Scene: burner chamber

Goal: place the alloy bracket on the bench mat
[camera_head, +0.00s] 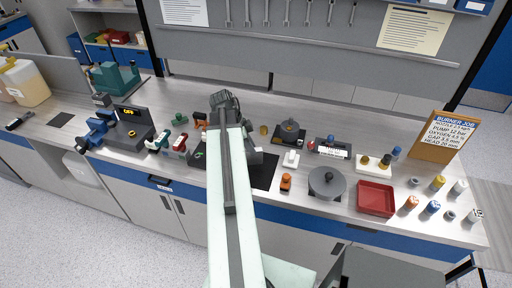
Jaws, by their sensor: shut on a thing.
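The dark bench mat (264,172) lies on the bench near its front edge, partly covered in view by my pale arm. My arm reaches up from the bottom of the picture to a dark joint above the mat. My gripper (253,155) shows only as a small grey part at the right side of the arm. It is shut on what appears to be the alloy bracket, which is mostly hidden behind the arm. I cannot make out the bracket's shape, or whether it touches the mat.
Right of the mat are a white-topped piece (291,158), an orange piece (286,182), a round grey plate (327,182) and a red tray (376,198). Left are red and green clamps (180,144) and a dark machine (130,130). A tool panel (300,40) stands behind.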

